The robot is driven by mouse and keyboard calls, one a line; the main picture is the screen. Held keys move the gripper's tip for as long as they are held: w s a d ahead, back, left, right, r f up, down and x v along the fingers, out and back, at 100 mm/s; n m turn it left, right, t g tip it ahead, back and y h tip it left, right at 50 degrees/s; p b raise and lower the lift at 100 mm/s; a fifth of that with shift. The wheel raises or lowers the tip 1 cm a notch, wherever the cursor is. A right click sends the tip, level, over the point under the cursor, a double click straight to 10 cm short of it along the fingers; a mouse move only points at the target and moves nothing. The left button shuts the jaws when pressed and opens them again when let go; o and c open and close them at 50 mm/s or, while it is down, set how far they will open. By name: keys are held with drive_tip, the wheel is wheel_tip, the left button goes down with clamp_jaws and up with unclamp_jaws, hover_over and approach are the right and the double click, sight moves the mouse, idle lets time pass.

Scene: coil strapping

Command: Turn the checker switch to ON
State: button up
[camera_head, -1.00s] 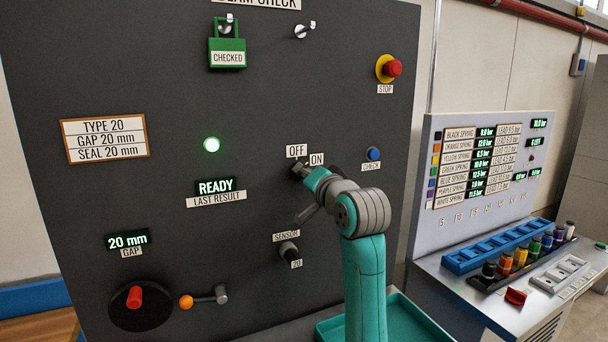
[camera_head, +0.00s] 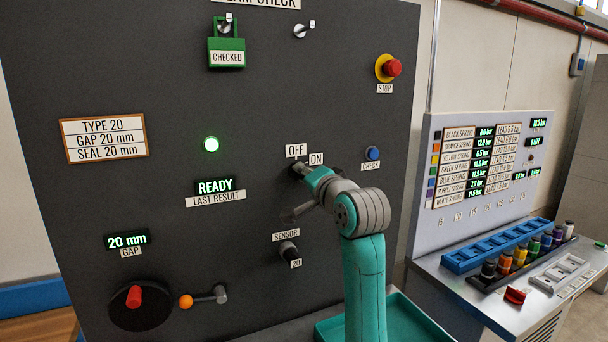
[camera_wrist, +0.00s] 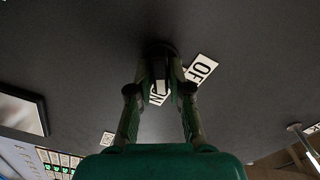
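The checker switch (camera_head: 296,170) is a dark knob on the dark panel beside the OFF label (camera_head: 296,150) and the ON label (camera_head: 316,159). My gripper (camera_head: 301,172) reaches it from the lower right and hides most of it in the head view. In the wrist view, the two fingers of my gripper (camera_wrist: 160,64) come together on either side of the switch (camera_wrist: 160,47) and appear shut on it. The OFF label (camera_wrist: 201,69) and the partly covered ON label (camera_wrist: 158,92) show beside the fingers. The knob's exact angle is hidden.
A blue CHECK button (camera_head: 372,153) and a red STOP button (camera_head: 392,68) are to the right. The SENSOR knob (camera_head: 288,249) is below my gripper. A green lamp (camera_head: 211,144) is lit above a READY display (camera_head: 215,186). A teal tray (camera_head: 410,318) lies below my arm.

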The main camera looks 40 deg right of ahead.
drive_tip(key=shift+o, duration=1.2)
drive_tip(key=v, duration=1.2)
